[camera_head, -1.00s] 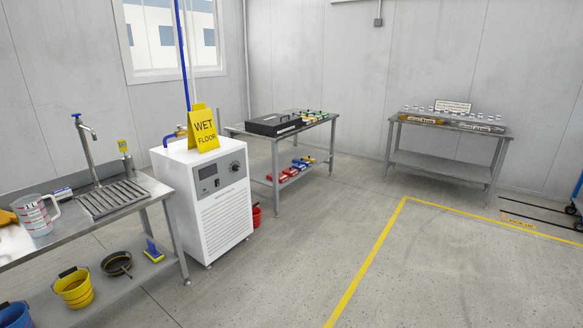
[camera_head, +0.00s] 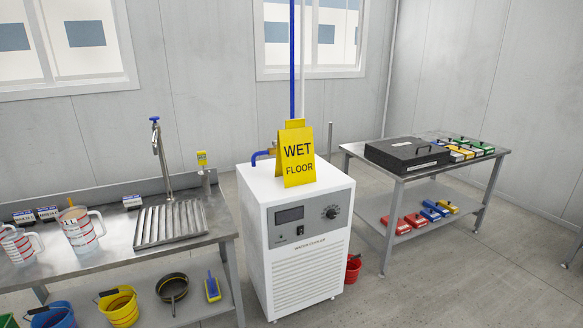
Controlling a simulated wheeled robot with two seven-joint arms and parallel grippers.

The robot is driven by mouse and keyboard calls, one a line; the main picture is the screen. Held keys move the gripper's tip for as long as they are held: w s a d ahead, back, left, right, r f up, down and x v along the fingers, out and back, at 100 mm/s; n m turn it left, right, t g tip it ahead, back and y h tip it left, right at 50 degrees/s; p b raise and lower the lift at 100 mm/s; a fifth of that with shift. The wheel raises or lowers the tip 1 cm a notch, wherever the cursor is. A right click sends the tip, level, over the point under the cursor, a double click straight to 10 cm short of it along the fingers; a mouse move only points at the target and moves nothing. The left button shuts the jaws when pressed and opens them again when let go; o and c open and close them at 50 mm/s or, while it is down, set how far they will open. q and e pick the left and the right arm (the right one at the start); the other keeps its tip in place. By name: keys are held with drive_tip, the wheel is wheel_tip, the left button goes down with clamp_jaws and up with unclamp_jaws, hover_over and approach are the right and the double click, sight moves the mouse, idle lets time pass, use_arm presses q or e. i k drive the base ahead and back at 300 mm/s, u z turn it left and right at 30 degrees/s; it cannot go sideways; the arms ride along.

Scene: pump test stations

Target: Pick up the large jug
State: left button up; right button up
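Two clear jugs with red markings and handles stand upright at the left end of the steel sink table. The larger-looking jug (camera_head: 80,232) is nearer the drain grate. The other jug (camera_head: 17,245) is cut by the left picture edge, so I cannot compare their full sizes. Neither of my grippers shows in the head view.
The steel table (camera_head: 125,262) carries a drain grate (camera_head: 170,222) and a tap (camera_head: 160,150). Buckets and a pan (camera_head: 172,288) sit on its lower shelf. A white water cooler (camera_head: 300,230) with a wet-floor sign (camera_head: 297,158) stands right of it. Floor shows at the right.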

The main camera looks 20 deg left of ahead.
sight(75, 222)
drive_tip(key=u, duration=0.7)
drive_tip(key=i, duration=1.45)
drive_tip(key=u, duration=0.6)
